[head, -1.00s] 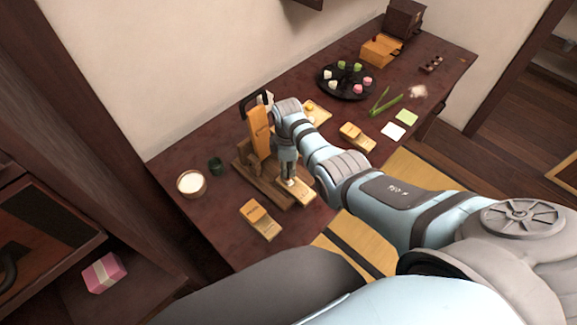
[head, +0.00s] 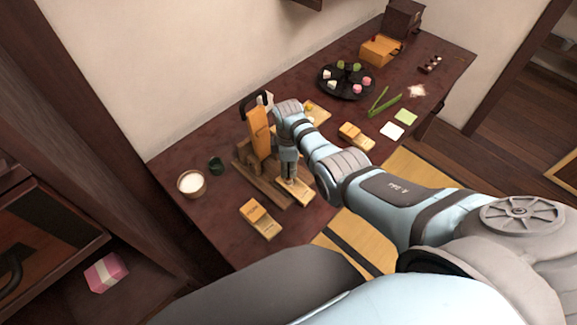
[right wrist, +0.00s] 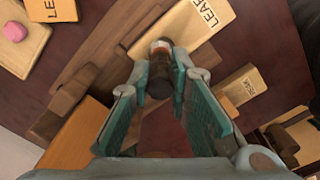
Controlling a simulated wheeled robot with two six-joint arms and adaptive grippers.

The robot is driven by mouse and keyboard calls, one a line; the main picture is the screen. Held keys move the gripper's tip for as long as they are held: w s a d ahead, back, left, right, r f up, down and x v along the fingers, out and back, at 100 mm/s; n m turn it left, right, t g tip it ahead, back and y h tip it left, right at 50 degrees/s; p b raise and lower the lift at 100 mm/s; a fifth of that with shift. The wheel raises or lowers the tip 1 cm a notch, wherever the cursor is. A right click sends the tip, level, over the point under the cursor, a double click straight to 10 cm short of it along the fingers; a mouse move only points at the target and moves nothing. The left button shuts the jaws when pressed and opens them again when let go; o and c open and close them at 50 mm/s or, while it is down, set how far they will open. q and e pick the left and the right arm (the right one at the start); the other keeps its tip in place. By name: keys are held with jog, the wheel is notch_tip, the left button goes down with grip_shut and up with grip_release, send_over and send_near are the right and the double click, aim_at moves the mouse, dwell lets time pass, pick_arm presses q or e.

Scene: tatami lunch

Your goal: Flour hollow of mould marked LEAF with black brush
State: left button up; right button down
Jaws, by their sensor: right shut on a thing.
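The mould marked LEAF (right wrist: 197,22) is a pale wooden block at the top of the right wrist view. In the head view a pale block (head: 301,194) lies on the wooden stand, under my right gripper (head: 289,176). In the right wrist view my right gripper (right wrist: 160,100) is shut on the black brush (right wrist: 159,82), with its dark handle between the fingers. The brush's pale tip (right wrist: 160,46) points at the LEAF block; I cannot tell whether they touch. The hollow is not clearly visible. My left gripper is not in view.
A bowl of white powder (head: 191,184) and a dark green cup (head: 216,165) stand left of the wooden stand (head: 262,186). Other labelled blocks lie near, one in front (head: 259,219) and one behind (head: 355,136). A black plate of sweets (head: 346,92) stands farther back.

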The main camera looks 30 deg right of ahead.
notch_tip(320, 180, up, 5)
jog(key=p, duration=0.5)
jog(key=shift+r, duration=0.15)
jog(key=shift+r+p, duration=0.35)
jog(key=shift+r, duration=0.05)
jog(key=shift+r+b, duration=0.25)
jog(key=shift+b, duration=0.05)
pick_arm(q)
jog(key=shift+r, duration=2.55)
pick_arm(e)
jog(key=shift+r, duration=0.65)
notch_tip(320, 180, down, 6)
jog(key=b, duration=0.6)
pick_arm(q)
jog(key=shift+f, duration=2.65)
pick_arm(e)
jog(key=shift+r, duration=0.35)
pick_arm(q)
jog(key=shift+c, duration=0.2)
